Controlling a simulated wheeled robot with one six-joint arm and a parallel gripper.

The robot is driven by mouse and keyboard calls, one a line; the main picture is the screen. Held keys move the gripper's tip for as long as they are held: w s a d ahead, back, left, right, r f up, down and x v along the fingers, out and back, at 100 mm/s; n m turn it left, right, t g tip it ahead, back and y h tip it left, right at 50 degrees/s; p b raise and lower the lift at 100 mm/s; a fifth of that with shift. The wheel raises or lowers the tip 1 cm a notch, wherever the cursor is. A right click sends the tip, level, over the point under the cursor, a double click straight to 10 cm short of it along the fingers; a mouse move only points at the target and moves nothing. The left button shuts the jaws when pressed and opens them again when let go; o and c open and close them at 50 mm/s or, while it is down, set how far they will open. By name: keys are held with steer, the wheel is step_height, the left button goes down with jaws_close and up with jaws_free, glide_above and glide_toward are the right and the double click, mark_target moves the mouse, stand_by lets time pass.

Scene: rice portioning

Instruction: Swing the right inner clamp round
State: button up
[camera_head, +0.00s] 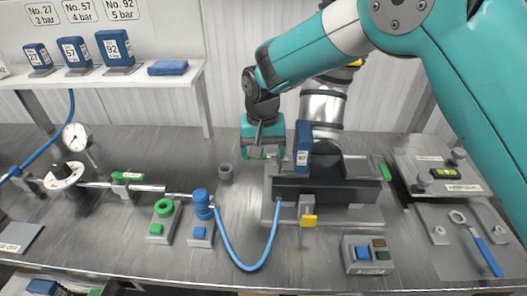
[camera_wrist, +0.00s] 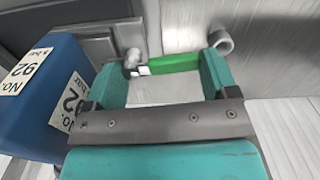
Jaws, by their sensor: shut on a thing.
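My gripper (camera_head: 264,155) reaches down at the left end of a dark fixture block (camera_head: 330,188). In the wrist view my gripper (camera_wrist: 166,66) has its teal fingers on either side of a green clamp handle (camera_wrist: 172,63), which spans the gap between them. A pale tip and a grey knob show at the handle's left end. In the head view this handle is mostly hidden by the fingers. Another green clamp handle (camera_head: 384,173) shows at the block's right end, apart from my gripper. I cannot tell how far the held clamp is turned.
A blue No. 92 block (camera_head: 303,146) stands upright close beside my gripper; it fills the left of the wrist view (camera_wrist: 45,95). A small grey cup (camera_head: 225,172) stands left of the gripper. A blue hose (camera_head: 250,267) loops in front. A wrench (camera_head: 482,248) lies at right.

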steer(key=shift+w+r+m, duration=0.15)
steer(key=shift+w+m, duration=0.15)
steer(key=shift+m, duration=0.3)
steer(key=o, duration=0.8)
step_height(320, 180, up, 12)
steer(key=b, duration=0.2)
steer(key=shift+b, duration=0.35)
